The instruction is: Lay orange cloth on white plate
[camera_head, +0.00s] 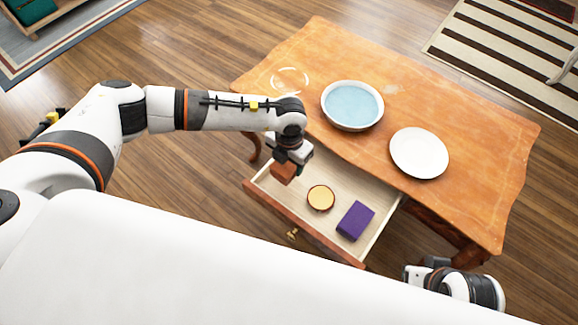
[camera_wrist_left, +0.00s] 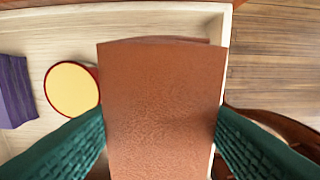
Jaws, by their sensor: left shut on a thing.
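The orange-brown cloth (camera_head: 284,172), a folded-looking block, is in my left gripper (camera_head: 290,163) above the left part of the open drawer. In the left wrist view the cloth (camera_wrist_left: 160,110) fills the space between the two green fingers of my left gripper (camera_wrist_left: 160,135), which is shut on it. The white plate (camera_head: 419,153) lies empty on the right half of the wooden table top, apart from the cloth. Part of my right arm shows at the lower right; its fingers cannot be made out.
The open drawer (camera_head: 375,238) holds a round yellow item (camera_head: 320,198) and a purple block (camera_head: 356,221). A bowl of pale blue water (camera_head: 352,105) stands on the table (camera_head: 470,130) left of the plate. A faint ring mark (camera_head: 290,80) is at the table's left. The table's right end is clear.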

